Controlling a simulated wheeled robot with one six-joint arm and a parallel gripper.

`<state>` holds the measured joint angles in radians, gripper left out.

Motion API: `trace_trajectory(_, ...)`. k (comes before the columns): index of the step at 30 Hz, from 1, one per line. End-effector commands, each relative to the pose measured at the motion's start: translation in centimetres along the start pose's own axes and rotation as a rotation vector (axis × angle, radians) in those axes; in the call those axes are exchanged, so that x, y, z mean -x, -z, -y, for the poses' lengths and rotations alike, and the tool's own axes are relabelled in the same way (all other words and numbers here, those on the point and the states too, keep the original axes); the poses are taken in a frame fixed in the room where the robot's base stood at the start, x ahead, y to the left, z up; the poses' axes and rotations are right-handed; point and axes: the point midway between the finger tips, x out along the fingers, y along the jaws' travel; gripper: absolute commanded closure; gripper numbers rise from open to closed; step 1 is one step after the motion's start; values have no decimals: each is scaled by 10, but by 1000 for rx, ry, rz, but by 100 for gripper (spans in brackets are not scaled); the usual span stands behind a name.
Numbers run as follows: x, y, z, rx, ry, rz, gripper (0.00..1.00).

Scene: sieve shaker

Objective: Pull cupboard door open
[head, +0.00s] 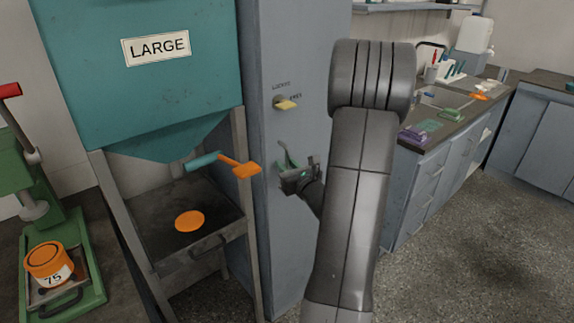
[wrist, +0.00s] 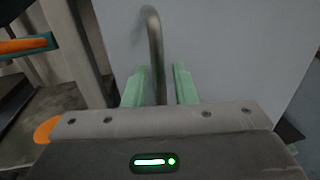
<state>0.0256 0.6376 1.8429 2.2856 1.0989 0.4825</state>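The cupboard door (head: 305,45) is the tall blue-grey panel in the middle of the head view, and it looks shut. A yellow turn knob (head: 285,104) sits on it, pointing right, between small printed labels that are hard to read. My gripper (head: 287,160) is below the knob, close to the door. In the wrist view the metal bar handle (wrist: 154,45) on the door (wrist: 220,45) runs between the two green fingers of my gripper (wrist: 158,88). A gap shows on each side of the bar, so the fingers are open around it. The handle's lower end is hidden.
A teal hopper (head: 80,75) labelled LARGE stands left, with an orange-ended lever (head: 246,170) jutting out near my gripper. An orange disc (head: 189,221) lies on the tray below. A workbench (head: 455,125) with small items stands right. The floor (head: 470,240) at the right is clear.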

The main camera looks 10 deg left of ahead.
Motion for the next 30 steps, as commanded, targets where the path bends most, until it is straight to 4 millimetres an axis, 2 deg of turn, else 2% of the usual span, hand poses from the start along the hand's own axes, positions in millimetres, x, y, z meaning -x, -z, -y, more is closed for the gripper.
trace_trajectory(6,0,0,0,0,0,0,77)
trace_trajectory(9,0,0,0,0,0,0,97)
trace_trajectory(10,0,0,0,0,0,0,100)
trace_trajectory(23,7,-1,4,1,-22,1,100)
trace_trajectory(30,33,-1,20,1,-115,0,100)
